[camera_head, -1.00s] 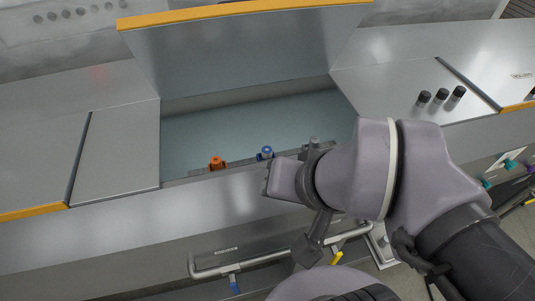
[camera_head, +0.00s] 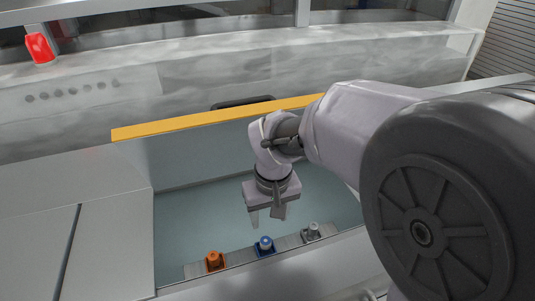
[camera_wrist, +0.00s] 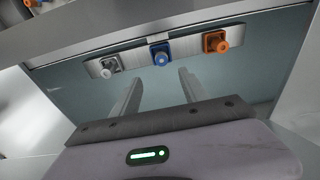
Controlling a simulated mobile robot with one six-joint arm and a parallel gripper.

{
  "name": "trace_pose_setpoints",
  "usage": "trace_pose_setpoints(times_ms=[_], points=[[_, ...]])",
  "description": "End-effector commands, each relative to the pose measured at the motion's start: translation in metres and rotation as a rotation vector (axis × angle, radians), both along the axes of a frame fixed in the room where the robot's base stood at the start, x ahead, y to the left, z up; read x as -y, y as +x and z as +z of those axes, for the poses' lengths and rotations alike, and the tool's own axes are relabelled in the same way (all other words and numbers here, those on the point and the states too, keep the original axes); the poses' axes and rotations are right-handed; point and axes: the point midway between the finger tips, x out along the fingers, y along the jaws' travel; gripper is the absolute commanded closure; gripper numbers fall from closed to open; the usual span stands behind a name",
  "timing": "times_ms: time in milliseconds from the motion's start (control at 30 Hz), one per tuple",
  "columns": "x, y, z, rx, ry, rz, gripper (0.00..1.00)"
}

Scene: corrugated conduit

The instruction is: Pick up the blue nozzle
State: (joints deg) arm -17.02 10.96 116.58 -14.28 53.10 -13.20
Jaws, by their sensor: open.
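The blue nozzle (camera_head: 265,244) sits in the middle of a metal rail inside the open bin, between an orange nozzle and a grey one. It also shows in the wrist view (camera_wrist: 161,56), beyond the fingertips. My gripper (camera_head: 267,219) points down into the bin, just behind the blue nozzle in the head view. Its two fingers are apart with nothing between them, and they do not touch the nozzle. In the wrist view my gripper (camera_wrist: 158,80) has its fingers spread below the rail, with the blue nozzle roughly centred ahead of them.
The orange nozzle (camera_head: 214,261) and the grey nozzle (camera_head: 311,232) stand on the same rail (camera_head: 240,255), close on either side. The raised lid with an orange edge (camera_head: 180,127) stands behind my arm. The bin floor (camera_head: 190,225) around the gripper is clear.

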Motion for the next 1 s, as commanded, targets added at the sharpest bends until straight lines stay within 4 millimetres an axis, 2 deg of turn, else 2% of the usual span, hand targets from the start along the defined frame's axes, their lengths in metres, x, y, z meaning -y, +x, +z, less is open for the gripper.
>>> trace_pose_setpoints(times_ms=[33, 100, 200, 433, 600, 700, 867, 900, 1000], points=[[0.000, 0.000, -0.018, -0.007, -0.001, -0.002, 0.48], [-0.001, 0.003, -0.039, -0.008, -0.002, -0.001, 0.48], [-0.002, 0.006, -0.064, -0.006, 0.000, -0.003, 0.48], [-0.003, 0.010, -0.095, -0.004, 0.000, -0.003, 0.48], [-0.006, 0.013, -0.128, -0.003, 0.001, -0.004, 0.48], [-0.006, 0.014, -0.137, 0.000, 0.002, -0.005, 0.48], [-0.006, 0.014, -0.137, 0.000, 0.002, -0.006, 0.48], [-0.006, 0.014, -0.137, 0.000, 0.002, -0.006, 0.50], [-0.006, 0.014, -0.137, 0.000, 0.002, -0.006, 0.69]])
